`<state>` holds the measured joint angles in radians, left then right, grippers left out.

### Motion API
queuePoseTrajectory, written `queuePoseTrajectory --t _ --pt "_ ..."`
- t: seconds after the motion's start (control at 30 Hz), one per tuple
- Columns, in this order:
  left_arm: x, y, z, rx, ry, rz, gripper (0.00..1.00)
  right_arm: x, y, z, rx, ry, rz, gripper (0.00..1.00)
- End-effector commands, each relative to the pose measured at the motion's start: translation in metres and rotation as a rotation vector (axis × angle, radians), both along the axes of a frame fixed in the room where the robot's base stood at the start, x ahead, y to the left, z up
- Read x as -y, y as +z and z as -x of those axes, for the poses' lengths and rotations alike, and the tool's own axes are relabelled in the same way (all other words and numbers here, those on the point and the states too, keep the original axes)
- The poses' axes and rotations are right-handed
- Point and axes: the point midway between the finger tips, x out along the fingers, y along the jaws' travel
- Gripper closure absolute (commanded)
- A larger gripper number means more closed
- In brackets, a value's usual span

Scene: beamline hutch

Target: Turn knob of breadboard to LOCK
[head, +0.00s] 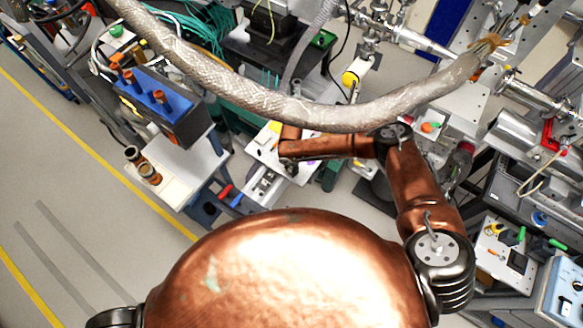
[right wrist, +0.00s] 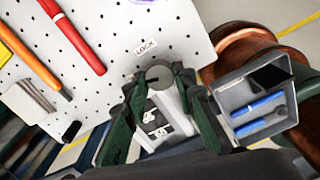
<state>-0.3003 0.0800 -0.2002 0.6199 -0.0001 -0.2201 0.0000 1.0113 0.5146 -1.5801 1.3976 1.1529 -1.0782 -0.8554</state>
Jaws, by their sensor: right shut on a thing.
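The white perforated breadboard (right wrist: 105,75) fills the upper left of the right wrist view; part of it shows in the head view (head: 270,155) below my right forearm. The knob (right wrist: 158,75), a round grey cap with a slot, stands at the breadboard's edge. A small LOCK label (right wrist: 145,47) lies just above it. My right gripper (right wrist: 159,78) is shut on the knob, with one dark green finger on each side. In the head view my arm mostly hides the gripper. My left gripper is in neither view.
A red tool (right wrist: 75,38) and an orange tool (right wrist: 32,62) lie on the breadboard near a pale block (right wrist: 28,103). A grey tray (right wrist: 252,95) with blue-handled tools sits at the right. A thick braided hose (head: 250,100) hangs across the head view.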

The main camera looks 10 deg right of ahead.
Motion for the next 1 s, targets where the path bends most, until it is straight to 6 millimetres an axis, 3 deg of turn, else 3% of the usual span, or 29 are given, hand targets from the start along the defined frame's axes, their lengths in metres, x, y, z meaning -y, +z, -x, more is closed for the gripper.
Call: queuePoseTrajectory --t 1.0 --pt "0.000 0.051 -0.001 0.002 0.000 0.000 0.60 -0.001 0.002 -0.003 0.000 -0.961 0.000 1.00"
